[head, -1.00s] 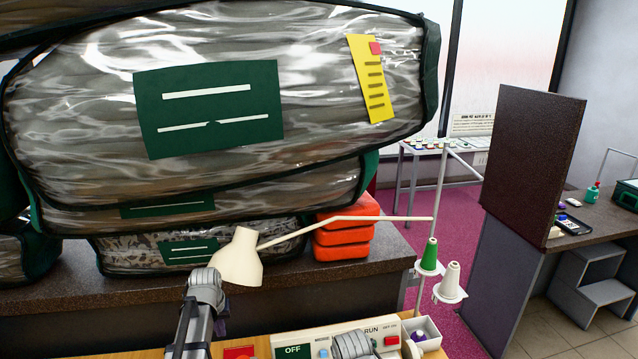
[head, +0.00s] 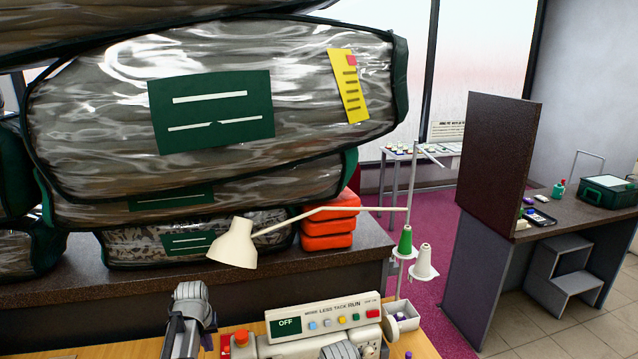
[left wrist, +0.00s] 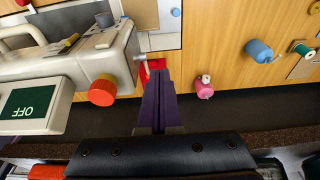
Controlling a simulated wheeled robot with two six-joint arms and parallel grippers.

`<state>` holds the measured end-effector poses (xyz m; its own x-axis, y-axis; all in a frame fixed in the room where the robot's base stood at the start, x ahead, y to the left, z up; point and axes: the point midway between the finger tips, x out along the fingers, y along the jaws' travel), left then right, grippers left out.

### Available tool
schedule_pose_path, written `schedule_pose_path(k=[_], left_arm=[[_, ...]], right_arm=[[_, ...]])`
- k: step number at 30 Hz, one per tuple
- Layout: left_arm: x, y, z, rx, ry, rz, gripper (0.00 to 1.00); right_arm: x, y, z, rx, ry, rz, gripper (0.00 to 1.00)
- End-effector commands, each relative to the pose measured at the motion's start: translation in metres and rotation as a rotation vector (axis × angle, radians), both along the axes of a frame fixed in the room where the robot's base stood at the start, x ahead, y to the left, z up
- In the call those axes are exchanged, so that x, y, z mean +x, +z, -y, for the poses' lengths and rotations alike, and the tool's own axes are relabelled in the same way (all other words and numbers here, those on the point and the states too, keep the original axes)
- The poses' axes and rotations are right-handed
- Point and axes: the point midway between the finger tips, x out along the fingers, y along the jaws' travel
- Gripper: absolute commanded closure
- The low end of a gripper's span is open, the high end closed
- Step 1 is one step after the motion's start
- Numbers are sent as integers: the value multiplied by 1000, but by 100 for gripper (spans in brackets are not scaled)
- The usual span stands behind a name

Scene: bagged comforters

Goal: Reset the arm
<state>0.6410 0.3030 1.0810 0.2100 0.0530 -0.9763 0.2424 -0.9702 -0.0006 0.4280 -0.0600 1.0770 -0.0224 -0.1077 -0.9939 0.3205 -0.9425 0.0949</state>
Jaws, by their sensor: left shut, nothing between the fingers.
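My left arm comes in at the bottom left of the head view. Its wrist is over the wooden worktop, and only a small part of the dark purple gripper (head: 207,341) shows beside it. In the left wrist view the two purple fingers (left wrist: 158,80) are together and empty. A grey rounded arm part of mine shows at the bottom middle of the head view. My right gripper's fingers do not show.
The machine's control panel (head: 325,318) reads OFF. A cream lamp (head: 235,243) hangs above the worktop (head: 125,350). Thread cones (head: 424,261) stand on the right. Stacked bagged comforters (head: 300,100) and orange folded pieces (head: 328,235) fill the dark counter (head: 130,285) behind.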

Motion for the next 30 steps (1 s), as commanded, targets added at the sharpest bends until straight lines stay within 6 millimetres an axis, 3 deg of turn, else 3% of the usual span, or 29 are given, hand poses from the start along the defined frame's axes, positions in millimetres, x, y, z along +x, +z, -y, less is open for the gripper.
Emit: schedule_pose_path(k=[11, 17, 23, 27, 30], left_arm=[[-23, -14, 48, 6, -81, -39, 100], [-49, -27, 92, 16, -161, -77, 100], [-100, -49, 155, 36, -296, -142, 100], [-155, -67, 203, 65, -425, -204, 100], [-184, -75, 224, 85, -493, -238, 100]], right_arm=[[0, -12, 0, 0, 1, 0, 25], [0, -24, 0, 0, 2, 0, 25], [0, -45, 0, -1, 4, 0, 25], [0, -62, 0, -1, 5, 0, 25], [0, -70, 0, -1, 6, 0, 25]])
